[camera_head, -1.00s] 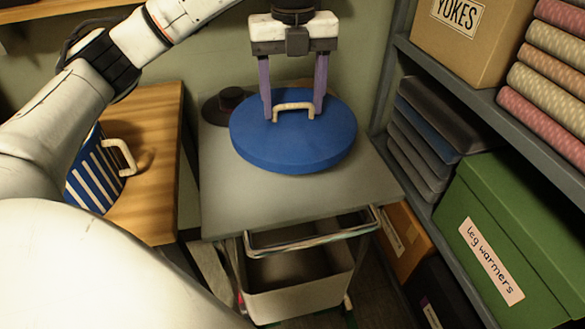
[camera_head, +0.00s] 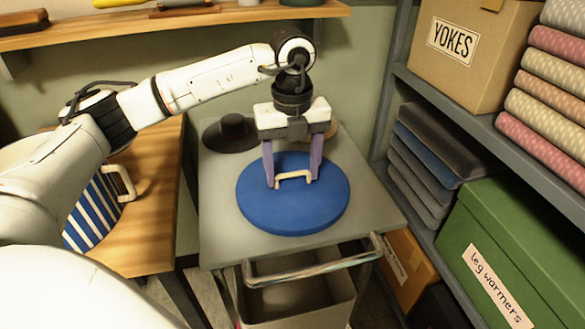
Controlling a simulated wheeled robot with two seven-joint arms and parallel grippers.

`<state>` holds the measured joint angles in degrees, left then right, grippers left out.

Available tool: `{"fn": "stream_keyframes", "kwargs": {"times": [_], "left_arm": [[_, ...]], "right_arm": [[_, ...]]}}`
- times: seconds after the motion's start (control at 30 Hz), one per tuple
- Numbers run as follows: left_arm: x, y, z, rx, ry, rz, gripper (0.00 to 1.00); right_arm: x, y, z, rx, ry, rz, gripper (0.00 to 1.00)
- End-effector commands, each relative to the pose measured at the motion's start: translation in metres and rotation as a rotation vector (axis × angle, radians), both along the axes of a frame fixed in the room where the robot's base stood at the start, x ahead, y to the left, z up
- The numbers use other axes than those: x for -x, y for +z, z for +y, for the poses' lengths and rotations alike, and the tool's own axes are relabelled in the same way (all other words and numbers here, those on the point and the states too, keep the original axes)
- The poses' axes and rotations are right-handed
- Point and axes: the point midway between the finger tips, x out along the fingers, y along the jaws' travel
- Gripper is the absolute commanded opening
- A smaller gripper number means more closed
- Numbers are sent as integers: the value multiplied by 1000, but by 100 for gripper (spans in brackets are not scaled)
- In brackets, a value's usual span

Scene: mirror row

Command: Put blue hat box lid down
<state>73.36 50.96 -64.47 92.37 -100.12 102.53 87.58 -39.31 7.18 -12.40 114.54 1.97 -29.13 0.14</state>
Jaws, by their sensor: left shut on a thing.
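The blue hat box lid (camera_head: 293,213) is a round disc with a cream handle (camera_head: 294,178) on top. It is over the middle of the grey cart top (camera_head: 222,243), level, and looks to be at or very near the surface; I cannot tell if it touches. My left gripper (camera_head: 293,181) points down with its two purple fingers at the ends of the handle, shut on it. The blue-and-white striped hat box (camera_head: 90,212) with a cream side handle stands on the wooden table at left, partly hidden by my left arm. My right gripper is not in view.
A grey shelf at right holds a YOKES box (camera_head: 460,55), folded cloths and a green box (camera_head: 520,250). A wall shelf (camera_head: 180,20) runs above.

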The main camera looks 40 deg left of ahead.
Motion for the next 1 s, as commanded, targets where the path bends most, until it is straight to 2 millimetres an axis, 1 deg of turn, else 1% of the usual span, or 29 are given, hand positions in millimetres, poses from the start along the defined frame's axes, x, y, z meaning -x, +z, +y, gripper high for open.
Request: {"fn": "stream_keyframes", "kwargs": {"times": [0.13, 0.17, 0.2, 0.27, 0.53, 0.67, 0.77, 1.0], "left_arm": [[0, -2, 0, 0, 0, 0, 38], [0, -2, 0, 0, 0, 0, 63], [0, -1, 0, 0, 0, 0, 70], [0, -1, 0, 0, 0, 0, 80], [0, -1, 0, 0, -1, 0, 81], [0, 6, 0, 1, -1, -1, 81], [-1, 21, 0, 0, 0, -4, 81], [-1, 74, -1, 0, -1, -5, 81]], "right_arm": [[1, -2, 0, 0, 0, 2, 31], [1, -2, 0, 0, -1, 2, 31], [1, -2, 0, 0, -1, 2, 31], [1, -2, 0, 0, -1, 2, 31], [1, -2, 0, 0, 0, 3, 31], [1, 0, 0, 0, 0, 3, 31], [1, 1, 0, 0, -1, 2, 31], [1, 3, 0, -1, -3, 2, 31]]}}
